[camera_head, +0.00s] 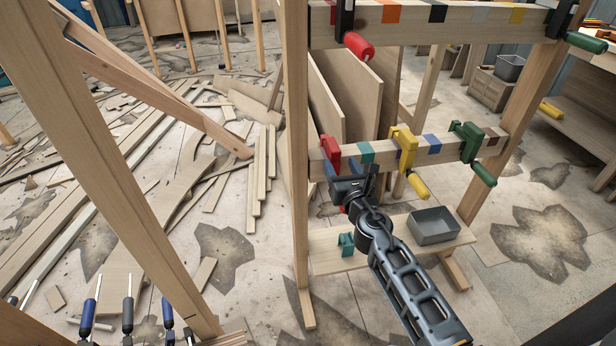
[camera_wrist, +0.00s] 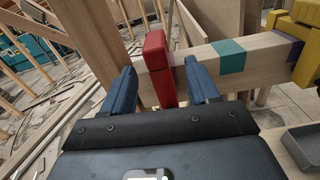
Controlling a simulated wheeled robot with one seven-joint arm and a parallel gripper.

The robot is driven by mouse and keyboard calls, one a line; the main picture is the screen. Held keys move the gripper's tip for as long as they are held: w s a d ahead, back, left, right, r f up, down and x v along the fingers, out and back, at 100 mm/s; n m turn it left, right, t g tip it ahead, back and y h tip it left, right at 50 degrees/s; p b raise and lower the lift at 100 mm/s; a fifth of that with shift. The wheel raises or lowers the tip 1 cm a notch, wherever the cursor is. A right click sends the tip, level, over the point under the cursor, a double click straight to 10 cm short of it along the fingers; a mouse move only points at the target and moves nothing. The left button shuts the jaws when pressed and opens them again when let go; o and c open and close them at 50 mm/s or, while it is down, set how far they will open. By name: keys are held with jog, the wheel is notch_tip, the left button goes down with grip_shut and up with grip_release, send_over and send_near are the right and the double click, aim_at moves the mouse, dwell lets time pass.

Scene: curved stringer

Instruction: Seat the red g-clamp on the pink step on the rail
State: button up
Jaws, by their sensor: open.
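The red g-clamp (camera_head: 331,152) sits on the lower rail (camera_head: 397,151) near its left end, beside the upright post. In the wrist view the clamp (camera_wrist: 156,48) stands upright over the rail (camera_wrist: 262,53). My gripper (camera_head: 349,178) is at the rail just below the clamp. In the wrist view my open gripper (camera_wrist: 160,70) has one blue finger on each side of the red body, with a gap on at least the right side. I see no pink step; the clamp and gripper cover part of the rail there.
A teal band (camera_head: 366,152) marks the rail right of the red clamp, then a yellow clamp (camera_head: 404,148) and a green clamp (camera_head: 467,141). The post (camera_head: 296,150) stands close left. A grey bin (camera_head: 434,226) and a teal clamp (camera_head: 346,244) rest on the board below.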

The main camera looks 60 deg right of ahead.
aim_at(331, 148)
jog(key=shift+w+d+r+n, duration=0.1)
jog(key=shift+w+d+n, duration=0.2)
jog(key=shift+w+d, duration=0.35)
jog(key=shift+w, duration=0.05)
jog(key=shift+x, duration=3.2)
grip_shut()
